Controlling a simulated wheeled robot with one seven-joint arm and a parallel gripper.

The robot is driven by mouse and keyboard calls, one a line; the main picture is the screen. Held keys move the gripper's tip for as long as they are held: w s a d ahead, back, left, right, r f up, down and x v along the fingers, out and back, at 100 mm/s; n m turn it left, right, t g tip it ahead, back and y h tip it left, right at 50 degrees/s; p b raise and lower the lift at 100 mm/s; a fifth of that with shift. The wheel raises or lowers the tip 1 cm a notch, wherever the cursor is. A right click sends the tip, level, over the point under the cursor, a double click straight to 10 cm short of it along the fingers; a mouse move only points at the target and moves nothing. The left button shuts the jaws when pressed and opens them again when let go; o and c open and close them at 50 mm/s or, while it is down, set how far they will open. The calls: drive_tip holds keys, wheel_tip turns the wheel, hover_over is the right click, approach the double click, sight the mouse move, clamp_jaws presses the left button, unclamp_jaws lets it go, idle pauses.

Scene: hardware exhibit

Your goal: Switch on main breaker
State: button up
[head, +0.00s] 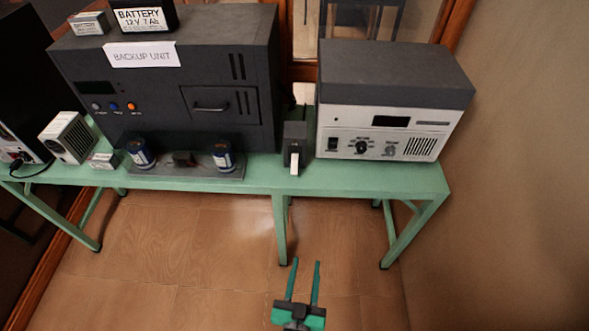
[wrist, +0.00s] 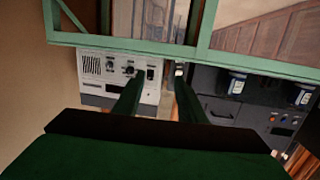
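A small dark breaker box (head: 295,135) stands on the green table between the backup unit and the white-fronted device. Its white lever (head: 294,164) sticks out at the front and points down. My gripper (head: 306,263) is open and empty, low in front of the table and apart from the breaker. In the wrist view, which looks upside down, the two green fingers of my gripper (wrist: 158,77) are spread. The breaker's pale lever (wrist: 179,71) shows there near the right fingertip, with part of the box hidden behind the finger.
The green table (head: 352,181) has a front edge and legs between my gripper and the devices. The black backup unit (head: 225,60) is left of the breaker, with blue cylinders (head: 222,156) in front. The white-fronted device (head: 385,120) is close on the right. The floor in front is clear.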

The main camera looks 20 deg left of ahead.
drive_tip(key=w+a+r+y, duration=0.1)
drive_tip(key=w+a, duration=0.4)
drive_tip(key=w, duration=0.5)
drive_tip(key=n+y, duration=0.1)
drive_tip(key=n, duration=0.1)
approach(294, 170)
drive_tip(key=shift+t, duration=0.4)
drive_tip(key=x, duration=1)
drive_tip(key=shift+w+f, duration=0.15)
drive_tip(key=shift+f, duration=0.2)
drive_tip(key=shift+a, duration=0.1)
drive_tip(key=shift+c, duration=0.4)
drive_tip(key=c, duration=0.5)
clamp_jaws()
